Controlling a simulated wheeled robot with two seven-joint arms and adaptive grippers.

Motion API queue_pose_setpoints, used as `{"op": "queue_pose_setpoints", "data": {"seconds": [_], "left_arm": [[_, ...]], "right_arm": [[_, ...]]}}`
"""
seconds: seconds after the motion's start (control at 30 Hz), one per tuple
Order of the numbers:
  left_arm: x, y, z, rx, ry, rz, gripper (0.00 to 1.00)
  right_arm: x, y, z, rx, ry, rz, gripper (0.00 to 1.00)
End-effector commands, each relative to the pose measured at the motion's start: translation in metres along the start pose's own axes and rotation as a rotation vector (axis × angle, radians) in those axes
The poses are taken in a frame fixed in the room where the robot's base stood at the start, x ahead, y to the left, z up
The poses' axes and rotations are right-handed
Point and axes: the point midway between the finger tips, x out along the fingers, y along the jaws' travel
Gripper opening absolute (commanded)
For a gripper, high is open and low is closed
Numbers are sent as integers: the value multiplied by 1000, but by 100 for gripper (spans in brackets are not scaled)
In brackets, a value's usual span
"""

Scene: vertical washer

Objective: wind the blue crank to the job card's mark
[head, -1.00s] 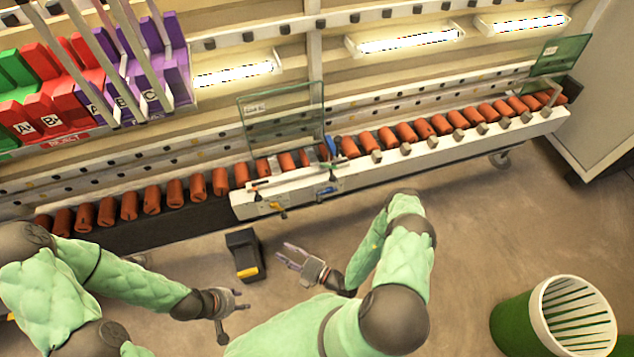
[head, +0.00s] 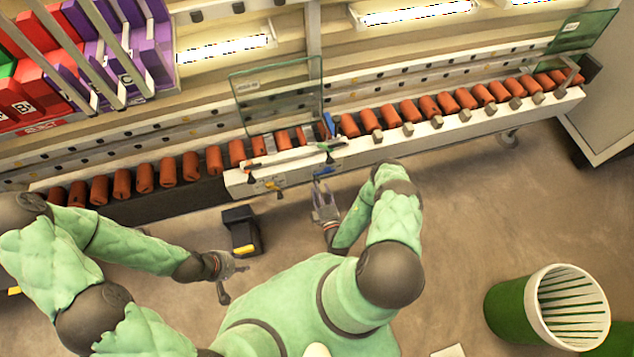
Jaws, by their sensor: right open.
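The blue crank (head: 321,172) is a small blue handle on the front of the white conveyor rail, below the glass panel. My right gripper (head: 322,186) is open just in front of the blue crank, its fingers pointing up toward it. Whether they touch it I cannot tell. My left gripper (head: 241,266) hangs low at left, away from the rail; its fingers are too small to judge. A small pale label (head: 247,87) is on the glass panel; its text is unreadable, and I cannot tell whether it is the job card.
A yellow handle (head: 272,185) sits left of the blue crank on the same rail (head: 440,135). Orange cylinders (head: 215,160) line the conveyor. A black-and-yellow box (head: 241,231) stands on the floor between my arms.

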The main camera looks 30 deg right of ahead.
Motion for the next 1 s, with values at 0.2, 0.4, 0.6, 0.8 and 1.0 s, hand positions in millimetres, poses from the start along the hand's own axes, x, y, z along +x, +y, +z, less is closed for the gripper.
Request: {"op": "queue_pose_setpoints", "data": {"seconds": [0.2, 0.4, 0.6, 0.8, 1.0], "left_arm": [[5, -2, 0, 0, 0, 0, 40], [6, -2, 0, 0, 0, 0, 40], [6, -2, 0, 0, 0, 0, 40], [6, -2, 0, 0, 0, 0, 40], [6, -2, 0, 0, 0, 0, 40]], "right_arm": [[28, -1, 0, 0, 2, -1, 48], [36, 0, 0, 0, 0, -1, 48], [37, 0, 0, 1, 0, -1, 48], [37, 0, 0, 0, 0, -1, 3], [37, 0, 0, -1, 0, -1, 0]]}}
